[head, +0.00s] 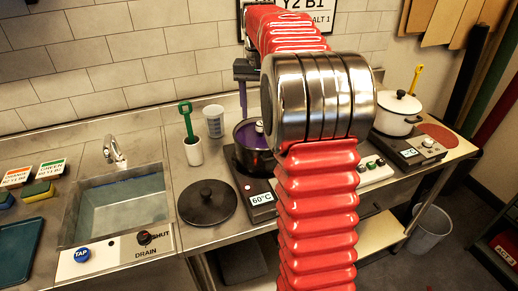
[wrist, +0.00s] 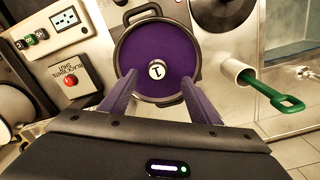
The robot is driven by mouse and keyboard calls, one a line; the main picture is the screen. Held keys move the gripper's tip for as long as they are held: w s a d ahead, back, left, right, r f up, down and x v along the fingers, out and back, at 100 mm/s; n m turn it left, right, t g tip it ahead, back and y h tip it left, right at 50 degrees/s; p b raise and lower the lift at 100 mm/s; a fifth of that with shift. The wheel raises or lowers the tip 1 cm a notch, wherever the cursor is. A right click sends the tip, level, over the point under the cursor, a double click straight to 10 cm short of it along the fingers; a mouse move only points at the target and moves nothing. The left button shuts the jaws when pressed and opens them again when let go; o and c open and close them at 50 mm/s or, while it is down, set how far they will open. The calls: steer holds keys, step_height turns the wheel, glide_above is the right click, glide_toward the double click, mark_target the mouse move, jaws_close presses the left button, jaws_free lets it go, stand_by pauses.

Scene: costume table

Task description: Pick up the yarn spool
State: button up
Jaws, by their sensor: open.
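A dark pot (head: 243,158) with purple contents sits on the left hot plate; in the wrist view its purple inside (wrist: 181,53) fills the upper middle. A small white round-topped piece with a dark mark (wrist: 157,70) shows in it, and its pale top shows in the head view (head: 259,127). It may be the yarn spool; no yarn is visible. My gripper (wrist: 158,77) is open, its purple fingers apart on either side of this piece in the wrist view. In the head view my gripper (head: 243,98) points down above the pot, partly hidden by my arm.
The hot plate display (head: 262,198) reads 60°C. A black lid (head: 207,203) lies left of it. A white cup with a green-handled tool (head: 192,151) and a clear beaker (head: 214,121) stand behind. A white lidded pot (head: 397,113) is at right, a sink (head: 120,206) at left.

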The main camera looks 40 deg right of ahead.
glide_above(260, 137)
steer(key=w, duration=0.1)
steer(key=shift+d+f, duration=0.15)
steer(key=shift+f, duration=0.95)
steer(key=shift+d+f, duration=0.1)
steer(key=shift+f, duration=0.95)
steer(key=shift+s+f, duration=0.15)
steer(key=shift+f, duration=1.15)
steer(key=shift+s+f, duration=0.15)
steer(key=shift+f, duration=1.15)
jaws_close()
steer(key=shift+r, duration=0.1)
